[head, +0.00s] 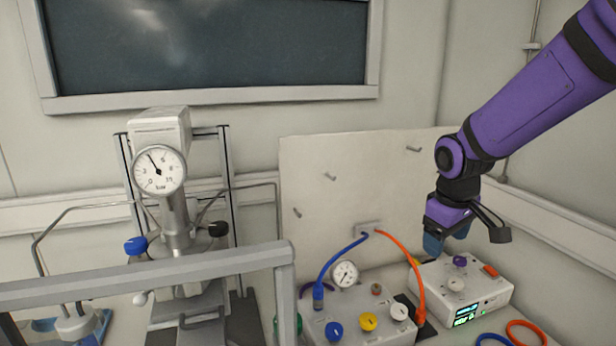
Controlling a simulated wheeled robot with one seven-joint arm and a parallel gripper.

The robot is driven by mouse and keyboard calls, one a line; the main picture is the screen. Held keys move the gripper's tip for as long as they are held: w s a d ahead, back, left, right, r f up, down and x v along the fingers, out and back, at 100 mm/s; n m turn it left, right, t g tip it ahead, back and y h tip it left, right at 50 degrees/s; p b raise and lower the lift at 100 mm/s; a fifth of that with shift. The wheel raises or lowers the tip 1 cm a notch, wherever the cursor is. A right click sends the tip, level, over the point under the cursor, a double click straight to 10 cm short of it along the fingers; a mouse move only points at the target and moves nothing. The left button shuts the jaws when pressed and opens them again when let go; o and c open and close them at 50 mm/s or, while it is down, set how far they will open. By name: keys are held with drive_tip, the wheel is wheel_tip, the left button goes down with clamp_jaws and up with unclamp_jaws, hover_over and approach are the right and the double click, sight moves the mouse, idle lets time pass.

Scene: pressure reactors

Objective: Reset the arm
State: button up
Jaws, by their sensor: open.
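My gripper (448,243) hangs at the end of my purple arm on the right side of the head view. It points down over the back left part of a white control box (481,294) with a purple knob, a white knob, an orange switch and green displays. The fingers are open, with nothing visible between them. I cannot tell the exact gap between the fingertips and the box or the orange hose near them.
A reactor with a round pressure gauge (159,170) stands at left behind a grey rail (150,277). A valve box (367,310) with coloured knobs sits centre front, with a blue hose (333,262) and an orange hose (417,283). A pale board (345,185) stands behind.

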drive_tip(key=s+d+r+m+t, duration=0.1)
drive_tip(key=s+r+m, duration=0.1)
drive_tip(key=s+r, duration=0.2)
drive_tip(key=s+d+r+m+t, duration=0.1)
drive_tip(key=s+r, duration=0.3)
drive_tip(key=s, duration=0.6)
drive_tip(key=s+d+r+m+t, duration=0.1)
drive_tip(key=s+r+m, duration=0.2)
drive_tip(key=s, duration=0.5)
drive_tip(key=shift+d+r+y, duration=0.15)
drive_tip(key=shift+r+y, duration=0.25)
drive_tip(key=shift+r, duration=0.3)
